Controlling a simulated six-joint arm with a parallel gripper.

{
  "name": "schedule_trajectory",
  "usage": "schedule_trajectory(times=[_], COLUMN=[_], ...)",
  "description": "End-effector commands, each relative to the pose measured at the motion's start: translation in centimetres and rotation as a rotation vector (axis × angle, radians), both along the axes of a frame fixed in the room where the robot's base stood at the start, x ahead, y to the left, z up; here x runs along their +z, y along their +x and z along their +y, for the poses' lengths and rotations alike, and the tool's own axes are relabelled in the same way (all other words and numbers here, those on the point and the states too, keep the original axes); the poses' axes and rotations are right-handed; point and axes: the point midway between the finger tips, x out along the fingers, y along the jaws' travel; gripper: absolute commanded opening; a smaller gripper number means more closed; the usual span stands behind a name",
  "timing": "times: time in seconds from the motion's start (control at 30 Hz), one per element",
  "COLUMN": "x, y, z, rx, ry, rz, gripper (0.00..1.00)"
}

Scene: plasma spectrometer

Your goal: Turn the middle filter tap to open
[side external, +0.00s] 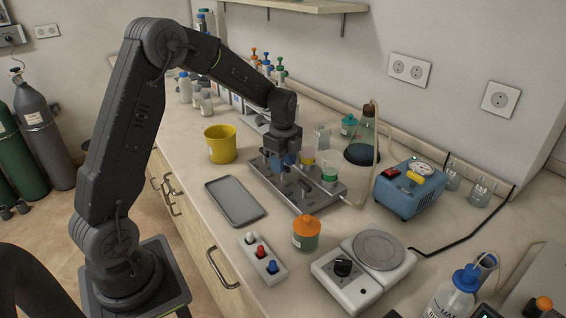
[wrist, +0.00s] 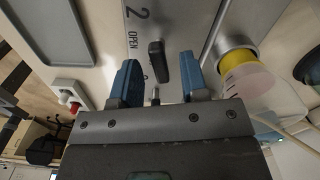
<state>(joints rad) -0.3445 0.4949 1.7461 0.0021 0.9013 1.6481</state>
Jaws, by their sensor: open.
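The steel filter manifold (side external: 318,196) sits on the bench under my gripper. In the wrist view its plate (wrist: 172,18) carries the marks "2" and "OPEN". A black tap handle (wrist: 158,62) shows beside these marks, its long side running up and down the picture. My gripper (wrist: 159,76) has blue fingers, open, one on each side of the handle in this view, with visible gaps. I cannot tell how far above it they are. In the side view my gripper (side external: 287,168) points down over the manifold and hides the middle tap.
Filter cups with a yellow band (side external: 307,158) and a green band (side external: 330,172) stand on the manifold. A grey tray (side external: 235,201), yellow tub (side external: 220,144), orange-lidded jar (side external: 306,234), blue pump (side external: 408,190) and hotplate (side external: 364,270) surround it. A tube runs behind.

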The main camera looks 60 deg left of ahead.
Motion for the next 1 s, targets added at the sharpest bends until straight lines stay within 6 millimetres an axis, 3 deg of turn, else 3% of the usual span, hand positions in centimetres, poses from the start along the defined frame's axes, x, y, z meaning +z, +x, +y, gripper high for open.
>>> schedule_trajectory(times=[0.3, 0.73, 1.0], x=[-0.33, -0.28, -0.27], y=[-0.02, 0.0, 0.0], z=[0.0, 0.01, 0.01], rx=[0.0, 0.0, 0.008], ry=[0.0, 0.0, 0.0], rz=[0.001, 0.0, 0.0], gripper=[0.4, 0.0, 0.0])
